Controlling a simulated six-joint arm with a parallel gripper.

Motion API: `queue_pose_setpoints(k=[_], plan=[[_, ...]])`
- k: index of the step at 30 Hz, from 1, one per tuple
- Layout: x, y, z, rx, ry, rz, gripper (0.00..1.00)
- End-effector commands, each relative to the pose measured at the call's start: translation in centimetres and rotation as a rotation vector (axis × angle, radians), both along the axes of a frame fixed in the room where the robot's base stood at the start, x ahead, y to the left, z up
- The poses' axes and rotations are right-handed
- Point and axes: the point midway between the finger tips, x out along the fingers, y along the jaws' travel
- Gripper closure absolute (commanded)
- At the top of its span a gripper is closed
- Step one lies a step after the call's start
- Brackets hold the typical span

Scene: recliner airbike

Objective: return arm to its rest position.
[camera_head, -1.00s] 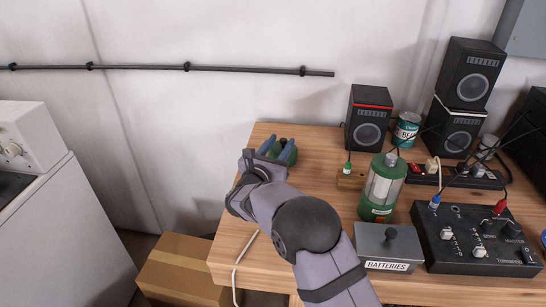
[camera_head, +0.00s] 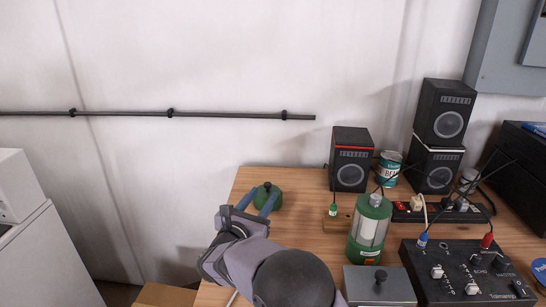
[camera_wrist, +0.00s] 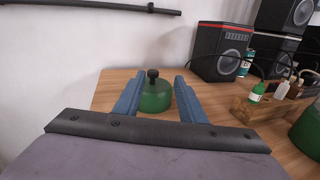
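My gripper (camera_head: 259,200) is over the left part of the wooden table (camera_head: 300,244), with its two blue fingers apart. It also shows in the wrist view (camera_wrist: 158,84), where the fingers stand wide open with clear space between them. A green round lid with a black knob (camera_head: 268,194) sits on the table just beyond the fingertips. In the wrist view the green lid (camera_wrist: 155,97) appears between the fingers, apart from both. Nothing is held.
A green lantern (camera_head: 370,231) stands right of my arm, with a grey box (camera_head: 380,287) in front of it. Black speakers (camera_head: 351,160), a can (camera_head: 389,168), a power strip (camera_head: 404,213) and a mixer (camera_head: 470,270) fill the right side. Wall behind.

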Motion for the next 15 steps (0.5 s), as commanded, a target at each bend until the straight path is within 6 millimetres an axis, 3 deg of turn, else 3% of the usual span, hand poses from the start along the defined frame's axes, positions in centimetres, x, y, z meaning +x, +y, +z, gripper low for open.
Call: queue_pose_setpoints(k=[1, 5, 12, 13, 15], plan=[[-0.3, -1.1, 1.5, 0.059, 0.003, -0.028, 0.63], [-1.8, -4.8, 4.3, 0.300, 0.021, -0.142, 0.63], [-7.6, -11.7, 8.9, 0.926, 0.011, -0.451, 0.63], [-8.5, -12.3, 9.3, 1.005, 0.005, -0.493, 0.63], [-10.4, -14.8, 7.3, 1.040, 0.017, -0.614, 0.63]])
